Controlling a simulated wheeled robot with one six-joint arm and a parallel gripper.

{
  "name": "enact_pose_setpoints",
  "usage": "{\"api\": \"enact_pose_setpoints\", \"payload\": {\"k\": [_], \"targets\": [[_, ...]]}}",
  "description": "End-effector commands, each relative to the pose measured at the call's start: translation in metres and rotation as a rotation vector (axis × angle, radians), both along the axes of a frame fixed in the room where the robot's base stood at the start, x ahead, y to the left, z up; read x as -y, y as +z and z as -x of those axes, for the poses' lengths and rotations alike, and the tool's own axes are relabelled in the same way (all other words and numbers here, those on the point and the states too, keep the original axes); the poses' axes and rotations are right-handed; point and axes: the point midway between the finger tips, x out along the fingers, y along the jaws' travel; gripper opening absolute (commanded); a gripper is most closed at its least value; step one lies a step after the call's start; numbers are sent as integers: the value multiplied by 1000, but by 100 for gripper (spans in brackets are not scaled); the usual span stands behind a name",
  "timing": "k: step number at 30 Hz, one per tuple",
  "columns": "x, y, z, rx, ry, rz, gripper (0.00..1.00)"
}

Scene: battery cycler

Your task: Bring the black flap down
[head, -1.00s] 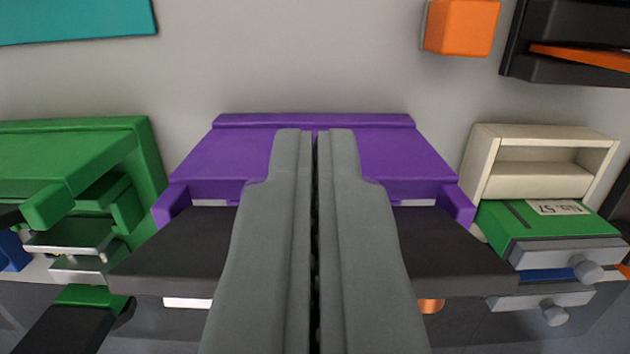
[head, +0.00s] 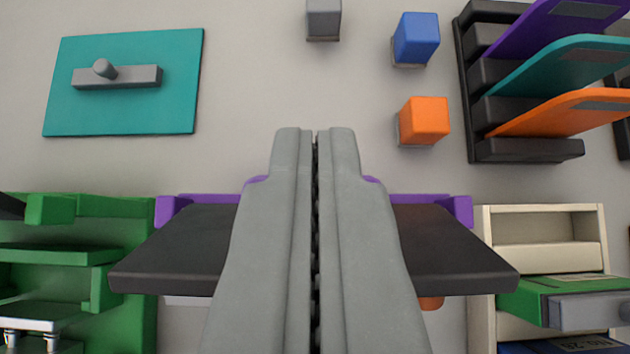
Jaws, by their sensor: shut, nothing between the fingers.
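The black flap (head: 445,250) sticks out toward me from the purple frame (head: 460,208), about level, with its left half (head: 180,250) also in view. My gripper (head: 316,135) is shut and empty. Its grey fingers run up the middle of the picture and hide the centre of the flap and of the purple frame. I cannot tell whether the fingers touch the flap. A bit of white shows under the flap at left and a bit of orange-brown under it at right.
A green fixture (head: 120,208) stands at left. A cream rack (head: 540,220) with a green drawer unit (head: 545,295) is at right. Above are a teal panel (head: 120,115), orange (head: 425,120), blue (head: 416,38) and grey (head: 323,18) blocks, and a black holder (head: 530,150) with coloured sheets.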

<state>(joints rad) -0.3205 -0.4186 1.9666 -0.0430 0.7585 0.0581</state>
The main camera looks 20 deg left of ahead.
Motion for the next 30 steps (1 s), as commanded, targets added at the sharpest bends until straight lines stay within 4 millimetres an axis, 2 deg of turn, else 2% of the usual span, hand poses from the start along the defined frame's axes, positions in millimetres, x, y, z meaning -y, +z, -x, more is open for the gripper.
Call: {"api": "enact_pose_setpoints", "payload": {"k": [8, 25, 30], "targets": [[4, -2, 14, 148, 1, -42, 0], [10, -11, 36, 149, 0, -43, 0], [13, -15, 43, 232, 0, -65, 0]]}}
